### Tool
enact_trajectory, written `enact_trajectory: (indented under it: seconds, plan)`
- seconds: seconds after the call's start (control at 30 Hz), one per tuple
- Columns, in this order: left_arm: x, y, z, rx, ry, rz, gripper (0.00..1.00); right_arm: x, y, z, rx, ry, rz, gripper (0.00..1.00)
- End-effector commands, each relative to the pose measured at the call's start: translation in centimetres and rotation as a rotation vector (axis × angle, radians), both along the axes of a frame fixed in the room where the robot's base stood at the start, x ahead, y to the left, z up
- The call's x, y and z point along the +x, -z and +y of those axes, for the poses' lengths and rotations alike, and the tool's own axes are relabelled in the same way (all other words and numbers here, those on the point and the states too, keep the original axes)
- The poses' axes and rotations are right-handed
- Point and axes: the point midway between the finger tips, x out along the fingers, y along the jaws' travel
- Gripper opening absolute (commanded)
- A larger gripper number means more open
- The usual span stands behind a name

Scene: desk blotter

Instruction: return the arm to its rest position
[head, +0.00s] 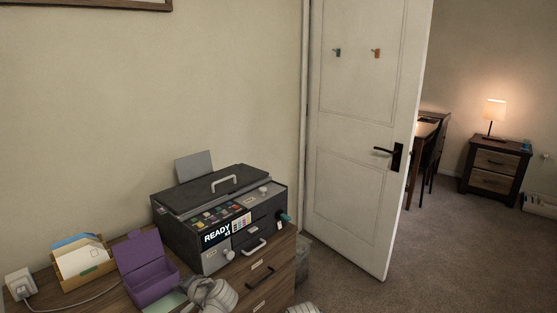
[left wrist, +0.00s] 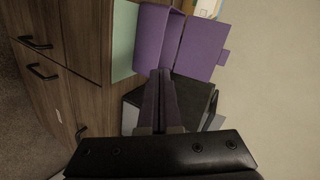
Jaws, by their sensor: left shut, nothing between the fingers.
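My left gripper (left wrist: 160,80) is shut and empty; its dark fingers point up the middle of the left wrist view. In the head view a pale grey part of my left arm (head: 212,295) shows at the bottom edge, in front of the cabinet top and right of the purple box. The fingertips cannot be made out there. My right gripper cannot be made out in either view.
An open purple box (head: 150,285) stands on the wooden cabinet (head: 266,270), beside a dark printer-like machine (head: 205,240) reading READY. A letter tray (head: 88,278) and a white plug (head: 20,283) are at the left. A white door (head: 355,170) stands ajar; carpet lies beyond.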

Motion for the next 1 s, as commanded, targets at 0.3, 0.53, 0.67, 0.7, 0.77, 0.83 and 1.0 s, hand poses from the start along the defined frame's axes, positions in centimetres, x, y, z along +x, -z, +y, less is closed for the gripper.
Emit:
enact_trajectory:
  seconds: [0.3,0.53,0.67,0.7,0.77,0.83,1.0]
  plan:
    - [-9.9,9.5,-15.2,-0.54,-0.086,0.353,0.0,0.0,0.0,0.0,0.0,0.0,0.0,0.5]
    - [-16.2,11.3,-22.5,-0.737,-0.09,0.588,0.0,0.0,0.0,0.0,0.0,0.0,0.0,0.5]
    - [-17.5,8.9,-23.9,-0.776,-0.092,0.643,0.0,0.0,-2.5,0.0,0.0,0.0,0.0,0.5]
    - [-17.5,8.1,-23.9,-0.775,-0.092,0.642,0.0,0.0,-3.3,0.0,0.0,0.0,0.0,0.5]
    - [-17.5,7.0,-23.9,-0.775,-0.092,0.64,0.0,0.0,-4.5,0.0,0.0,0.0,0.0,0.5]
    - [-17.4,5.5,-23.8,-0.774,-0.092,0.639,0.0,0.0,-6.0,0.0,0.0,0.0,0.0,0.5]
    - [-17.4,1.2,-23.8,-0.774,-0.092,0.638,0.0,0.0,-10.3,0.0,0.0,0.001,0.0,0.5]
